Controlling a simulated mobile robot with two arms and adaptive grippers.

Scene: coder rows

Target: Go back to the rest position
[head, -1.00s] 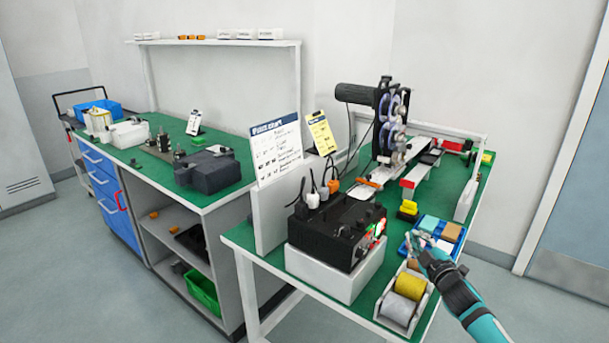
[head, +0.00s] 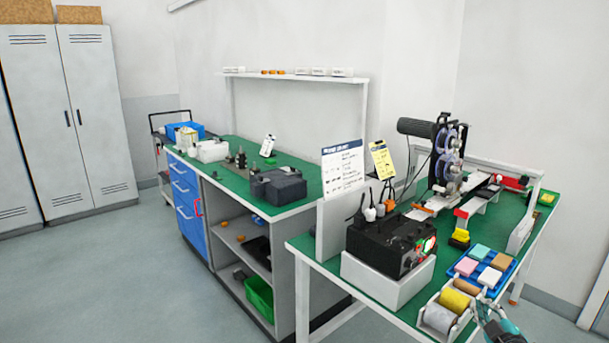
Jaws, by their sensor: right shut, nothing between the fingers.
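My right gripper (head: 486,312) is at the lower right of the head view, at the front right corner of the green-topped table (head: 405,320). It is shut and empty, beside the white holder with rolls (head: 438,318) and in front of the blue tray (head: 463,271) of coloured blocks. Only the gripper and a short piece of my teal arm show; the rest is cut off by the frame. I cannot tell whether the gripper touches the holder. My left gripper is not in view.
A black control box (head: 385,246) stands on a white block near the table's front. A reel machine (head: 447,160) stands at the back. A workbench with blue drawers (head: 188,215) and a grey locker (head: 98,115) are to the left. The floor (head: 120,285) at lower left is clear.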

